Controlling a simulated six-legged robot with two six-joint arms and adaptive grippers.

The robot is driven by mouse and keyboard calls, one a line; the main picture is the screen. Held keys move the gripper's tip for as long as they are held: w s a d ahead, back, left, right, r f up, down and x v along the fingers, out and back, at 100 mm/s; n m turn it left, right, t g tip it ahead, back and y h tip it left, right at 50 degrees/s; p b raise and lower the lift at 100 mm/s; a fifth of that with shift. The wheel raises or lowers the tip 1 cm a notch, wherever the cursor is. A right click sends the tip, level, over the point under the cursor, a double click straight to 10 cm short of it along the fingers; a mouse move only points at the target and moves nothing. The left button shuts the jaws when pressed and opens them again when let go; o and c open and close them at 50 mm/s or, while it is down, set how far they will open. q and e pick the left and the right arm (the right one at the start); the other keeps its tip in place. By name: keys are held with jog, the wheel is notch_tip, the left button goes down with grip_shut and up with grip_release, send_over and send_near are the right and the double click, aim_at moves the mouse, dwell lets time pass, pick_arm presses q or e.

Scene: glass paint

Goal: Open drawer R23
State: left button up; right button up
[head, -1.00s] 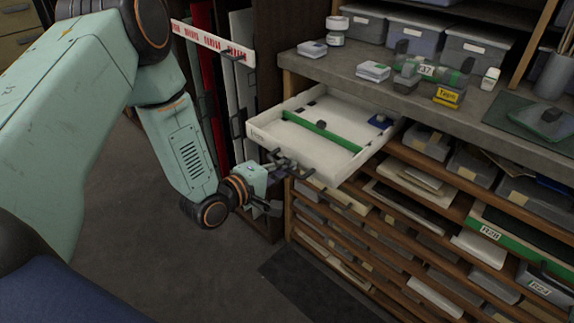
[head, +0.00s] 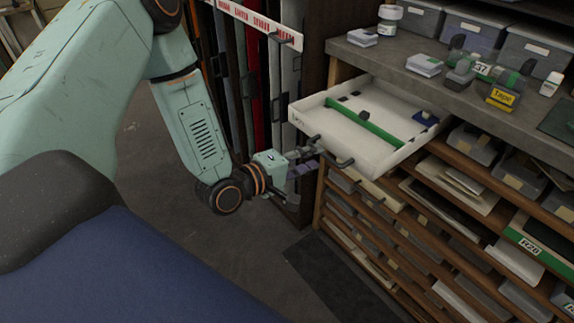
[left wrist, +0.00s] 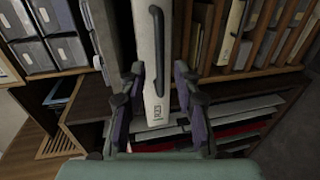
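The white drawer (head: 365,151) is pulled well out of the wooden cabinet, just under the countertop. Its label is too small to read in the head view; in the left wrist view its white front (left wrist: 151,75) carries a label that seems to read R23. Its dark bar handle (head: 330,151) also shows in the left wrist view (left wrist: 159,50). My left gripper (head: 308,158) is just in front of this handle. In the left wrist view its fingers (left wrist: 159,72) are spread on either side of the handle, with gaps visible. My right gripper is not in view.
A green bar and a small blue item lie inside the drawer. The grey countertop (head: 400,70) holds bins, a bottle, paper stacks and tape. Lower shelves (head: 440,215) hold several trays. A rack of upright panels (head: 250,75) stands left of the cabinet. The floor in front is open.

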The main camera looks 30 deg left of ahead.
pick_arm(q)
jog(key=v, duration=0.7)
jog(key=shift+s, duration=0.15)
dwell(0.3)
dwell(0.6)
jog(key=s+d+f+m+g+y, duration=0.2)
jog(key=s+f+m+g, duration=0.55)
jog(key=f, duration=0.45)
jog(key=s+d+f+m+g+y, duration=0.1)
jog(key=s+f+m+g, duration=0.2)
jog(key=s, duration=0.6)
jog(key=s+d+f+m+g+y, duration=0.1)
jog(key=s+f+m+g+y, duration=0.1)
jog(key=s, duration=0.7)
notch_tip(320, 180, down, 3)
jog(key=shift+s+f+m+g, duration=0.2)
jog(key=shift+m+g, duration=0.35)
jog(key=shift+g, duration=0.6)
